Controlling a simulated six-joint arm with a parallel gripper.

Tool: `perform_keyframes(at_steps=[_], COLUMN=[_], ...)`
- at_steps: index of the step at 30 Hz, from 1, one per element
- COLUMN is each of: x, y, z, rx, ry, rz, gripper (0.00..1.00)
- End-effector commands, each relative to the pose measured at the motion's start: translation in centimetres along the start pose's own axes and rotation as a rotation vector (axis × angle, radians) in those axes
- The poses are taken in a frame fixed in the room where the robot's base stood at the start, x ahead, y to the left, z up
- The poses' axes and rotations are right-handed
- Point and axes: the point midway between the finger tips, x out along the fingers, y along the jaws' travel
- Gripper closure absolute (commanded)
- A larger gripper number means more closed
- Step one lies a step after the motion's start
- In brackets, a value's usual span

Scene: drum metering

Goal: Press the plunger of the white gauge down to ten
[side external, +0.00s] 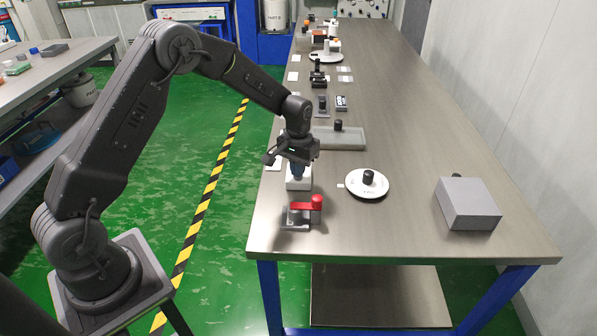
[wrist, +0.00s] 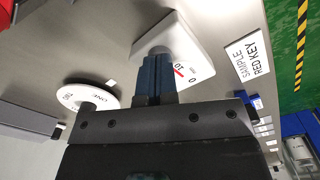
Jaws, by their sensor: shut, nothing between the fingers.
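The white gauge (side external: 298,184) stands near the left edge of the bench, below my gripper (side external: 297,168). In the wrist view the gauge (wrist: 190,37) is a white block with a dial marked 0 and 10. Its red pointer shows close to the 10, but the exact reading is too small to tell. A grey round plunger (wrist: 158,50) shows at the tips of the blue fingers of my gripper (wrist: 157,62). The fingers are shut and over the plunger, which they partly hide. I cannot tell whether they press on it.
A red-handled grey fixture (side external: 302,211) stands just in front of the gauge. A white round dial with a black knob (side external: 367,190) is to the right, and a grey box (side external: 467,203) farther right. A grey tray (side external: 348,138) lies behind. Bare bench lies between them.

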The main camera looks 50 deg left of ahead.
Motion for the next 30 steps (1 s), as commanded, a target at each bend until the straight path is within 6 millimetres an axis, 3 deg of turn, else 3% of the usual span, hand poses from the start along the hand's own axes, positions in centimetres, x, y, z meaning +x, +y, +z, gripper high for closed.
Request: perform_keyframes(at_steps=[10, 30], x=[-0.3, -4.8], y=[0.0, 0.0], z=[0.0, 0.0], rx=[0.000, 0.000], ry=[0.000, 0.002], rz=[0.000, 0.000], gripper=[1.00, 1.00])
